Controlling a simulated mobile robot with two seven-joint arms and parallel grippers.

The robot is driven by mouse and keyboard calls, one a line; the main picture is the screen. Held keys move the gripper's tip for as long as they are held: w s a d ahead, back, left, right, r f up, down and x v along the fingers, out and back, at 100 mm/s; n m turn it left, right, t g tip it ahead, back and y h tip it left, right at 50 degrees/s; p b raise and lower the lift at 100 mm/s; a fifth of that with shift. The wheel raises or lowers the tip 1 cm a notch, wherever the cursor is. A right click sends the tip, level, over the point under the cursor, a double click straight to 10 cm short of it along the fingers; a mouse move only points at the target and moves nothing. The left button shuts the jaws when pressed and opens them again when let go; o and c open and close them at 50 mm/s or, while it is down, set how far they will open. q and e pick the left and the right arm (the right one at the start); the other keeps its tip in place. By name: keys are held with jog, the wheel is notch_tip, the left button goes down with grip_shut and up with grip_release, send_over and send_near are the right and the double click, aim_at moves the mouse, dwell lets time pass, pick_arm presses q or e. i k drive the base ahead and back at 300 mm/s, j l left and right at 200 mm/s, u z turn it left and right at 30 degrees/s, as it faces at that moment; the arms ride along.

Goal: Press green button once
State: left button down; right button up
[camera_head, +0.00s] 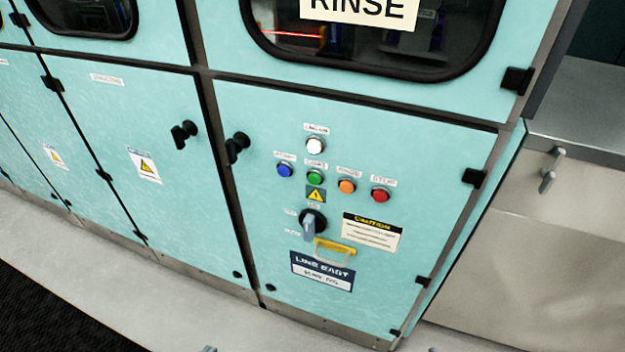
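The green button (314,178) is on the teal cabinet door under the RINSE window. It sits in a row between a blue button (284,170) on its left and an orange button (347,186) on its right. A red button (380,195) is at the right end of the row. A white button or lamp (315,145) is above the green one. Small labels over the buttons are hard to read. Neither gripper can be made out; small grey tips at the bottom edge are too little to identify.
Below the buttons are a rotary switch (313,223) and a yellow handle (335,247) that stick out from the door. Black door latches (236,147) protrude at the left. A grey metal cabinet (575,235) stands at the right. Nothing covers the button row.

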aim_at(314, 178)
jog(key=i+l+u, duration=0.25)
jog(key=l, duration=0.45)
jog(key=l+u, duration=0.2)
jog(key=l, duration=0.55)
jog(key=l+u, duration=0.25)
jog(key=l, duration=0.5)
jog(key=i, duration=0.05)
